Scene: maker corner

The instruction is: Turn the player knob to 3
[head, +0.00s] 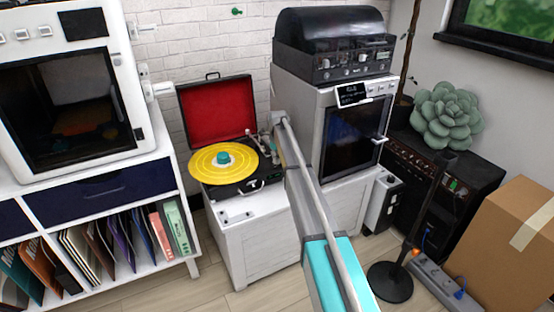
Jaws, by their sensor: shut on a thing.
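An open suitcase record player (232,189) stands on a white cabinet. Its red-lined lid (217,112) is raised. A yellow record (208,166) with a teal centre lies on the platter. The tonearm parts (254,143) show at the player's right side. My grey and cyan arm reaches up from the bottom and crosses in front of the player's right edge. My gripper cannot be made out; the arm seems to hide it. No numbered knob or its setting is visible on this player.
A second, black unit with a dark cover and several knobs (352,64) sits on a white oven (349,133) to the right. A shelf with a white machine (72,108) is left. A cardboard box (505,245), black stand (389,281) and power strip (452,281) are right.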

